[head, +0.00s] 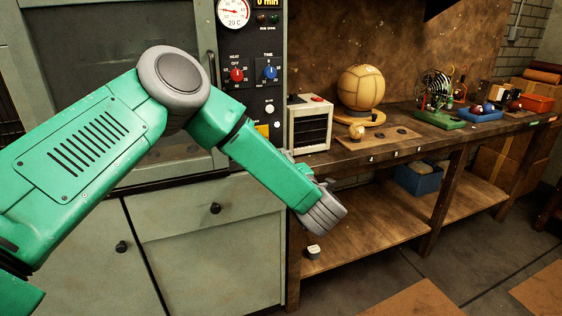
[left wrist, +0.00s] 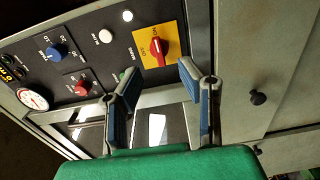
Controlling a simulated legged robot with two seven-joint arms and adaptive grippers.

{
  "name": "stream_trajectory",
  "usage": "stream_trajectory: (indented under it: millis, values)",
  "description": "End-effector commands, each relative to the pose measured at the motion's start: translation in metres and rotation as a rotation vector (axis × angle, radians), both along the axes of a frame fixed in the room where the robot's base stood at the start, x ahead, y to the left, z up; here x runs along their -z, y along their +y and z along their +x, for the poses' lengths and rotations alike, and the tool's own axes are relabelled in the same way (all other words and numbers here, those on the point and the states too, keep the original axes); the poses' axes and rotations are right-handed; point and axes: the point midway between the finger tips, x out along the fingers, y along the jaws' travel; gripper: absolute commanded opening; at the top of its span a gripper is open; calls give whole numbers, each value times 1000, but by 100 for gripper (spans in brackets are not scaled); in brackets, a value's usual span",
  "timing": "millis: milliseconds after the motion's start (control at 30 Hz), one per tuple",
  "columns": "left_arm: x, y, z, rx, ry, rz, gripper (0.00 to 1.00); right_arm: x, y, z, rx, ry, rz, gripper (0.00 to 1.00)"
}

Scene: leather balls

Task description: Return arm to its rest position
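My green left arm comes in from the left of the head view, bends at a grey joint and slopes down to the right. It is in front of the pale green oven cabinet (head: 180,232). My left gripper (head: 324,213) is near the front left end of the wooden workbench (head: 375,148), and its fingers are hard to make out there. In the left wrist view the left gripper (left wrist: 158,71) has its two blue-grey fingers apart with nothing between them. Behind them is the oven's control panel (left wrist: 92,42). My right gripper is not in view.
On the bench stand a small cream heater-like box (head: 310,123), a stitched leather ball (head: 361,88), a smaller ball (head: 356,131) and a wire-cage machine (head: 434,92). A blue bin (head: 418,180) and a small white object (head: 313,252) are on the lower shelf.

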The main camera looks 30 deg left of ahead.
Motion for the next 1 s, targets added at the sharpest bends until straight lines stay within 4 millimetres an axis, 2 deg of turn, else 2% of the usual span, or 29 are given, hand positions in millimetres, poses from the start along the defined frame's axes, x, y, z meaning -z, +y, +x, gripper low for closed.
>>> stream_trajectory:
  millis: [267, 367, 467, 567, 667, 700, 767, 800, 867, 900, 967, 1000]
  values:
    - [0, 0, 0, 0, 0, 0, 33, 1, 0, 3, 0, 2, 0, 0]
    - [7, -4, 0, 31, 28, 13, 33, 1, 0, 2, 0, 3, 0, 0]
    - [35, -22, -5, 150, 138, 68, 33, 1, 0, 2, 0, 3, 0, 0]
    - [86, -51, -22, 360, 342, 171, 33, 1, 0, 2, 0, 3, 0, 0]
    - [146, -78, -59, 605, 588, 296, 33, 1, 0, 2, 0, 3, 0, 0]
    - [170, -86, -78, 700, 687, 346, 33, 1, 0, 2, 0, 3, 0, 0]
    - [201, -93, -111, 836, 830, 416, 33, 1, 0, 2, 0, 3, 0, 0]
    - [221, -96, -135, 924, 923, 459, 33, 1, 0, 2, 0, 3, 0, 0]
    - [246, -97, -173, 1053, 1059, 522, 33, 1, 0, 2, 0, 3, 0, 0]
    - [260, -95, -200, 1138, 1146, 560, 33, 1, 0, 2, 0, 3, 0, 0]
    - [278, -91, -243, 1264, 1277, 611, 33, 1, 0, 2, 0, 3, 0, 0]
    - [286, -86, -270, 1344, 1357, 640, 33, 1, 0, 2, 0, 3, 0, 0]
